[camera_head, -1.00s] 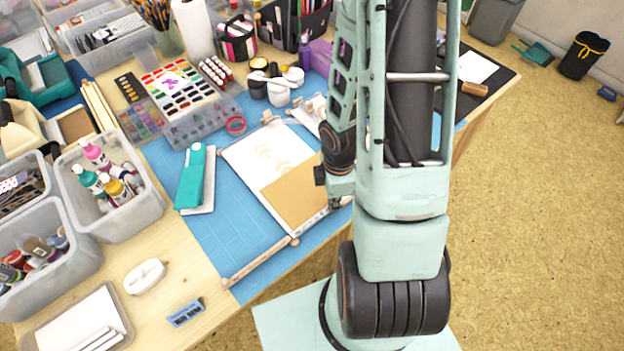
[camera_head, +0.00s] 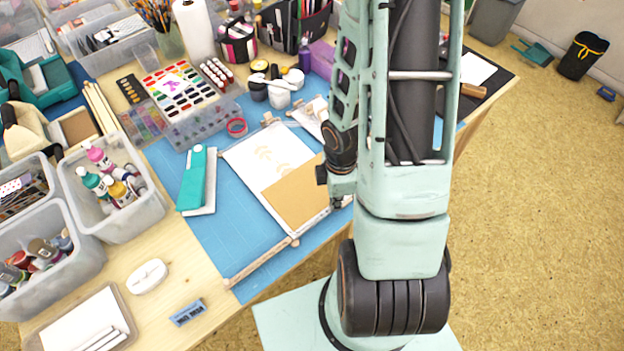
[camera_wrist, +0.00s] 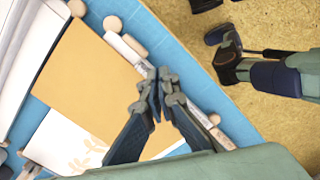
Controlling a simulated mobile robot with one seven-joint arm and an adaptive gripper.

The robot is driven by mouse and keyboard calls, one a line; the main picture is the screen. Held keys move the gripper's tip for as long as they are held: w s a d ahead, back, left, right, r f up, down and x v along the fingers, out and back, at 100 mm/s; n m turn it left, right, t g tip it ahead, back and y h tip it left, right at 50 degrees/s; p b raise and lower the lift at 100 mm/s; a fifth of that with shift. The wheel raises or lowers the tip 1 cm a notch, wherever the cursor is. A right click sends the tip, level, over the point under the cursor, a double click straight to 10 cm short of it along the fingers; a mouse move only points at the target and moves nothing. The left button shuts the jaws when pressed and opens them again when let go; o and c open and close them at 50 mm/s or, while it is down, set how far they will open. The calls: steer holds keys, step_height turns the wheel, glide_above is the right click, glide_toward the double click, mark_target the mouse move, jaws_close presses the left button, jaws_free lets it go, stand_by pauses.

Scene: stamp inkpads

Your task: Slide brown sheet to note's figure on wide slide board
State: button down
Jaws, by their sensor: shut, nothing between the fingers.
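The wide slide board (camera_head: 240,160) is a white panel with wooden rails, lying on a blue mat. The brown sheet (camera_head: 297,195) covers its near part. Pale leaf figures show on the white part beyond the sheet. The wrist view also shows the brown sheet (camera_wrist: 95,80), with leaf figures (camera_wrist: 80,158) beside its lower edge. My gripper (camera_wrist: 155,93) is shut and empty over the sheet's right edge, by the wooden rail. Whether it touches the sheet I cannot tell. In the head view my arm hides the gripper. I cannot clearly identify the note.
A teal tool (camera_head: 193,178) lies left of the board. A clear paint case (camera_head: 200,125), jars (camera_head: 280,92) and a bin of bottles (camera_head: 115,190) stand around the mat. The blue mat (camera_head: 225,240) is bare at the near left. The table edge is close on my side.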

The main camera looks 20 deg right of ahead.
step_height(320, 180, up, 6)
steer(key=p, duration=0.4)
steer(key=shift+f+p, duration=0.15)
steer(key=shift+p, duration=0.25)
